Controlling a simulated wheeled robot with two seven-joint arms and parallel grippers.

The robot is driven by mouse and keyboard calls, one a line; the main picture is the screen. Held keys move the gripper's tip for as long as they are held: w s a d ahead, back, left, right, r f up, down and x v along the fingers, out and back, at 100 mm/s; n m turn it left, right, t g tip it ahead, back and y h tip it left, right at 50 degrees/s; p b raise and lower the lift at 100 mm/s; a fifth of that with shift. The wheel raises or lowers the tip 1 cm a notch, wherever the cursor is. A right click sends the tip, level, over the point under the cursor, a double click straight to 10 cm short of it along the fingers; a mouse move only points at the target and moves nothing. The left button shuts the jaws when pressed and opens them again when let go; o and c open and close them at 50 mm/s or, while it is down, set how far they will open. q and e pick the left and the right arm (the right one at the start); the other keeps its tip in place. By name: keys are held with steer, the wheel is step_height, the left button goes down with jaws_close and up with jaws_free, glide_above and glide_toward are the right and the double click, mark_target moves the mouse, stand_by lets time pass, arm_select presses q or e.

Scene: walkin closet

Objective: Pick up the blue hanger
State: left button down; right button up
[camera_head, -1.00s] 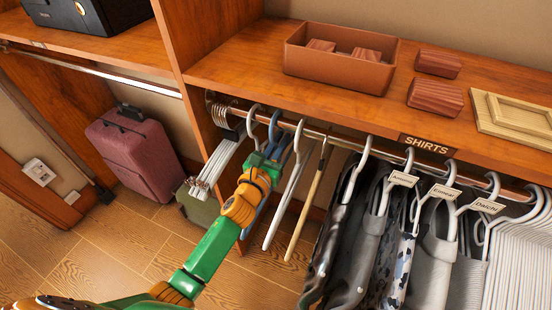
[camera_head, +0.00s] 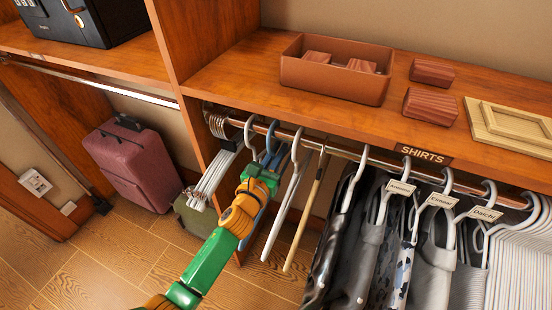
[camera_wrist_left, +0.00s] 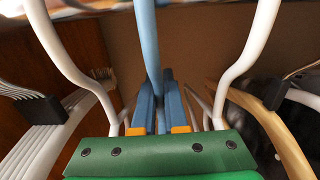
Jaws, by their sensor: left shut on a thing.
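The blue hanger (camera_head: 269,140) hangs by its hook on the metal rod, between white hangers. In the left wrist view the blue hanger (camera_wrist_left: 147,45) comes down from the top centre to between my fingers. My left gripper (camera_head: 271,164), on a green and orange arm, is at the hanger's neck just below the rod. In the wrist view my left gripper (camera_wrist_left: 160,95) is shut on the hanger, fingers on either side of it. The hanger's lower part is mostly hidden behind my gripper. My right gripper is in neither view.
White hangers (camera_head: 287,205) hang close on both sides, with a wooden hanger (camera_head: 305,210) and shirts (camera_head: 373,240) further right. The shelf (camera_head: 235,70) above holds a brown box (camera_head: 333,82) and wooden blocks. A pink suitcase (camera_head: 133,165) stands on the floor at left.

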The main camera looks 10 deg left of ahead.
arm_select(q)
steer(key=shift+r, duration=0.45)
step_height(320, 180, up, 3)
steer(key=shift+w+f+p, duration=0.1)
steer(key=shift+f+p, duration=0.1)
steer(key=shift+p, duration=0.6)
steer(key=s+a+b, duration=0.1)
steer(key=s, duration=0.8)
steer(key=s+a+b, duration=0.1)
steer(key=s+a, duration=0.1)
steer(key=s, duration=0.6)
steer(key=shift+s+a+b, duration=0.25)
steer(key=shift+s+b, duration=0.1)
steer(key=shift+s, duration=0.05)
